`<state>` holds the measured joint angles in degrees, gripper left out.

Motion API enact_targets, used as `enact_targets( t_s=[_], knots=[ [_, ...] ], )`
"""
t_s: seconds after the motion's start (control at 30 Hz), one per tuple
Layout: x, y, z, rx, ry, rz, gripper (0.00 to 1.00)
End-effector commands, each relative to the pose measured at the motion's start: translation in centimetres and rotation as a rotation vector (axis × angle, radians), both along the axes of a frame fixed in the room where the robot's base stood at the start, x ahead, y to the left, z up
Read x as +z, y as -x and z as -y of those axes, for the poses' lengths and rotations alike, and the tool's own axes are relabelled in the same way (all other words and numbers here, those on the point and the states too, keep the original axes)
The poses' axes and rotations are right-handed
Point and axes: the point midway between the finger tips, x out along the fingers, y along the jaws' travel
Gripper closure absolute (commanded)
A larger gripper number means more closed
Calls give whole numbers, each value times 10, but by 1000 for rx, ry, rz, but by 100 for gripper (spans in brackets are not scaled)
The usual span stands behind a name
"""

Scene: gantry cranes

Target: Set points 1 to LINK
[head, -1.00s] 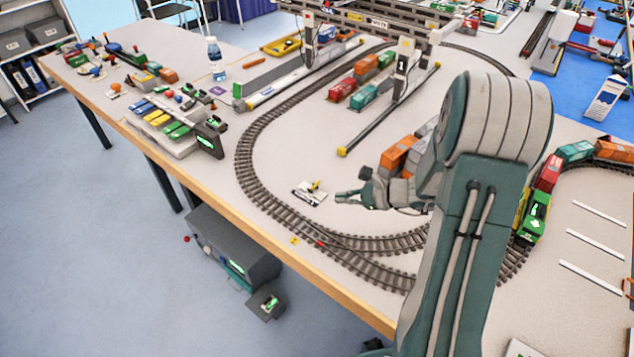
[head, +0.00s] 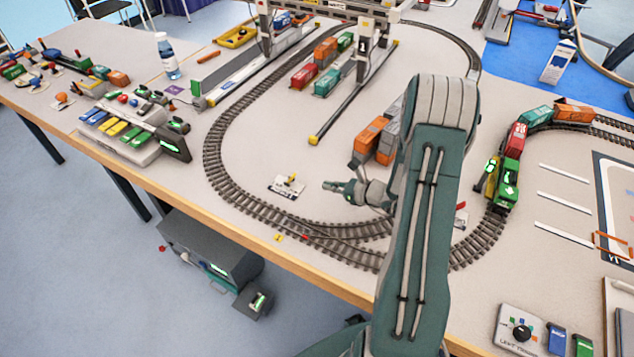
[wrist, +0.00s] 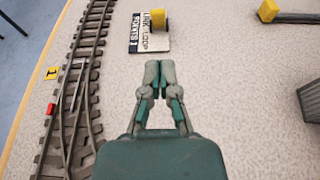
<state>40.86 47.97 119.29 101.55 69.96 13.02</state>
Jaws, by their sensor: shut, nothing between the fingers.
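The points 1 lever is a small white plate (head: 284,190) with a yellow handle (head: 292,178), lying inside the track loop. In the wrist view the plate (wrist: 148,45) reads POINTS 1, LINK and LOOP. The yellow handle (wrist: 159,21) there appears beside the word LINK; its exact setting is hard to tell because it stands above the plate. My gripper (head: 327,185) is shut and empty, to the right of the plate and apart from it. In the wrist view my gripper (wrist: 159,66) points at the plate, its tips just short of the plate's edge.
The track junction (head: 318,240) lies in front of the plate, with a yellow tag marked 1 (wrist: 52,73) and a red marker (wrist: 50,109). Orange and grey wagons (head: 370,135) stand behind my gripper. A yellow-ended rail (head: 314,140) lies beyond. Bare table surrounds the plate.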

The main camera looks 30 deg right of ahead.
Motion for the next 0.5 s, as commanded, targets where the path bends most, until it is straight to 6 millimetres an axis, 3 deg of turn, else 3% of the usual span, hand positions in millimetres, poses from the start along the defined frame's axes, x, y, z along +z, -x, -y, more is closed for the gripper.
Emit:
enact_targets(
  t_s=[0.3, 0.5],
  knots=[
    [-17, -46, -31, 5, 0, 0, 100],
    [-24, -66, -44, 3, 0, 1, 100]
  ],
)
